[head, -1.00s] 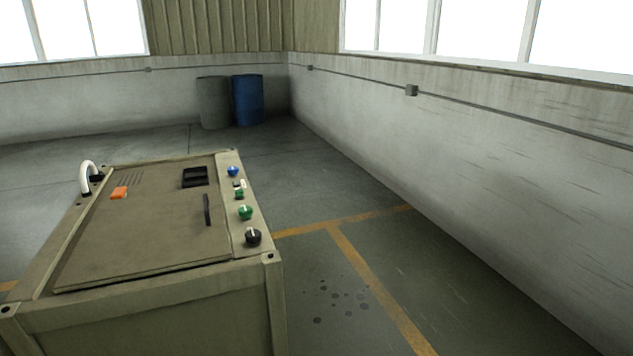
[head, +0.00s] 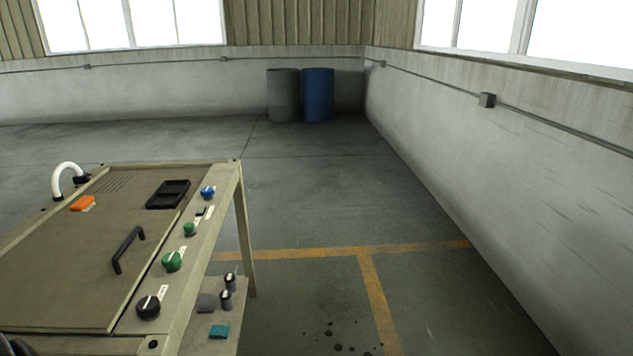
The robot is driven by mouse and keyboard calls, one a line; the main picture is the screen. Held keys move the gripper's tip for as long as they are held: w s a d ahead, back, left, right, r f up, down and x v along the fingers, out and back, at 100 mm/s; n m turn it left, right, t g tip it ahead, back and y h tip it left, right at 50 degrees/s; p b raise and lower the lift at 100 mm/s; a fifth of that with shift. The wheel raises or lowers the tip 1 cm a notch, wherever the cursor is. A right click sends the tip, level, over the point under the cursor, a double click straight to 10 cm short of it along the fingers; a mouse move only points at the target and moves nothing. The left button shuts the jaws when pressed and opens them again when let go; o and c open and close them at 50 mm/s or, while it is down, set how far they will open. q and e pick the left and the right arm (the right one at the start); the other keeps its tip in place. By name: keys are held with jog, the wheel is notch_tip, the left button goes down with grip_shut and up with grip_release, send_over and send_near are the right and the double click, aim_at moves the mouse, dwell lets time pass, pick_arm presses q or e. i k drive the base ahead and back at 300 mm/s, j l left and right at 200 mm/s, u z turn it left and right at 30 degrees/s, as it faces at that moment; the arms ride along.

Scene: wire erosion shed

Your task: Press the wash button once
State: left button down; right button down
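The machine's control strip (head: 192,283) runs along the right edge of its sloping top. Neither of my grippers shows. A dark shape is cut off at the bottom left corner, and I cannot tell what it is.
The lid has a black handle (head: 128,249), a black tray (head: 168,194) and an orange block (head: 82,203). A low shelf (head: 192,333) at the right holds small grey items and a teal piece (head: 219,331). Floor right of it is open up to the wall. Drums stand far back.

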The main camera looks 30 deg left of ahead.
aim_at(189, 227)
jog(key=i+j+u, duration=0.15)
jog(key=i+u, duration=0.95)
jog(key=u, duration=0.15)
jog(key=i+l+u, duration=0.2)
jog(key=u, duration=0.2)
jog(key=i+j+u, duration=0.15)
jog(key=i+u, duration=0.5)
jog(key=u, duration=0.3)
jog(key=i+l+u, duration=0.1)
jog(key=i+u, duration=0.35)
jog(key=k, duration=0.1)
